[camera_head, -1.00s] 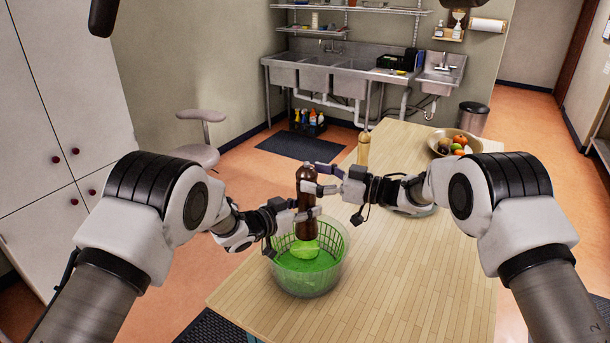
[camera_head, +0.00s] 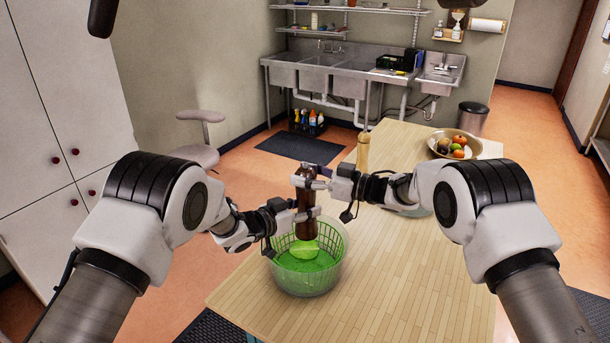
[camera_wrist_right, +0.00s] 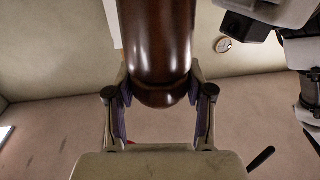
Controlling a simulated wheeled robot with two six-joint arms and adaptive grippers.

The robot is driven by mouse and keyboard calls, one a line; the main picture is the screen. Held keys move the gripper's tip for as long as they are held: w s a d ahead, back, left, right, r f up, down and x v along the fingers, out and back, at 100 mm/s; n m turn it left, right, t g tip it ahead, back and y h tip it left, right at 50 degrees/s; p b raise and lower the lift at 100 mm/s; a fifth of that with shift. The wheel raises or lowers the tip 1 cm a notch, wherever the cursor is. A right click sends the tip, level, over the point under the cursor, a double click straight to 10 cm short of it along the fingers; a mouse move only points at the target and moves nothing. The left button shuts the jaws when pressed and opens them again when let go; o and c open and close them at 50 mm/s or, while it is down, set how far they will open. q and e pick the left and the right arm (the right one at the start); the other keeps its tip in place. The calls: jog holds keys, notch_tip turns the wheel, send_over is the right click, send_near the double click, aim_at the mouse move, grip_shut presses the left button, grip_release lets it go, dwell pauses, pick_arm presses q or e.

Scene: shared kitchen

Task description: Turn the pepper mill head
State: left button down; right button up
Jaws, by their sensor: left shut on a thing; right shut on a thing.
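The dark brown pepper mill (camera_head: 307,202) is held upright above a green salad bowl (camera_head: 308,282) that has something light green inside. My left gripper (camera_head: 305,213) is shut on the mill's lower body. My right gripper (camera_head: 309,180) is shut on the mill's upper part, close above the left one. In the right wrist view the mill (camera_wrist_right: 155,40) fills the top middle, and the right gripper's fingers (camera_wrist_right: 159,95) press on both its sides. Parts of the mill are hidden behind the fingers.
The wooden table (camera_head: 400,270) is mostly clear to the right of the bowl. A light wooden bottle-like object (camera_head: 363,150) stands behind the grippers. A fruit bowl (camera_head: 440,153) is at the far end. My right forearm partly covers a plate-like thing (camera_head: 414,212).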

jog(key=shift+s+a+m+t+h, duration=0.1)
jog(key=shift+a+m+t+h, duration=0.2)
jog(key=shift+m+t, duration=0.3)
jog(key=m+t+h, duration=0.3)
jog(key=t, duration=0.1)
jog(key=shift+t, duration=0.3)
jog(key=shift+d+f+m+t+h, duration=0.1)
jog(key=shift+d+m+t+h, duration=0.05)
jog(key=shift+m+t+h, duration=0.65)
jog(key=o, duration=1.2)
jog(key=shift+d, duration=0.1)
jog(key=shift+d, duration=0.1)
jog(key=v, duration=1.1)
jog(key=shift+s+d, duration=0.15)
jog(key=shift+s, duration=0.2)
